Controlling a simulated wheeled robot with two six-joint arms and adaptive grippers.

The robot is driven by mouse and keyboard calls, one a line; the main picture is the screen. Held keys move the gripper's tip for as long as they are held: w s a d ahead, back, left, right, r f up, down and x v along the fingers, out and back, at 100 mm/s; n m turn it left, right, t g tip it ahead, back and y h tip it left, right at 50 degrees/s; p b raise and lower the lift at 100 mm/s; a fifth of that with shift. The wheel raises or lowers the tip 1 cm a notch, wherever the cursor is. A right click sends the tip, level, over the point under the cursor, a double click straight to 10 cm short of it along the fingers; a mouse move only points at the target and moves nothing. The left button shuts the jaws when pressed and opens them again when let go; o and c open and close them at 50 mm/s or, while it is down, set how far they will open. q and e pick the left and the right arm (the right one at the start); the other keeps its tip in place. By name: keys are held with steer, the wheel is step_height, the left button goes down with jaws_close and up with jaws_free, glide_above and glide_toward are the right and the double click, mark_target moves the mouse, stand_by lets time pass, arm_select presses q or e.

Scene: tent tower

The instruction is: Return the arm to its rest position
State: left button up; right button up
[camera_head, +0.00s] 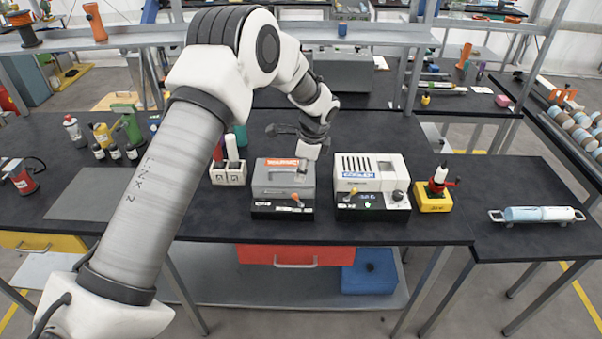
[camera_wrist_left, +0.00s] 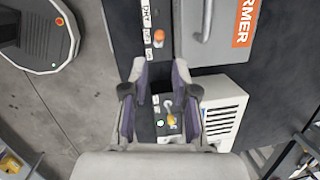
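My left arm comes in from the left in the head view and reaches over the black workbench (camera_head: 90,205). The gap to the machines is hard to judge. My right gripper is in neither view.
The white vented machine (camera_head: 371,185) stands right of the grey one. A yellow-based device (camera_head: 433,201) and a blue-white roller (camera_head: 538,214) are farther right. A white block holder (camera_head: 228,173) stands left of the grey machine. Bottles (camera_head: 74,131) and a shelf (camera_head: 365,37) are behind.

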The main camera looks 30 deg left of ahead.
arm_select(q)
steer(key=s+d+f+n+h, duration=0.25)
steer(key=s+d+f, duration=0.25)
steer(key=s+f, duration=0.45)
steer(key=s+d+f+n+h, duration=0.1)
steer(key=s+d+f+n, duration=0.4)
steer(key=s+f, duration=0.5)
steer(key=s+d+f+n, duration=0.2)
steer(key=s+n, duration=0.4)
steer(key=s, duration=1.3)
step_height(320, 180, down, 8)
steer(key=w+b, duration=0.1)
steer(key=b, duration=0.7)
steer(key=shift+w+d+f+y, duration=0.2)
steer(key=shift+y, duration=0.25)
steer(key=shift+w, duration=0.1)
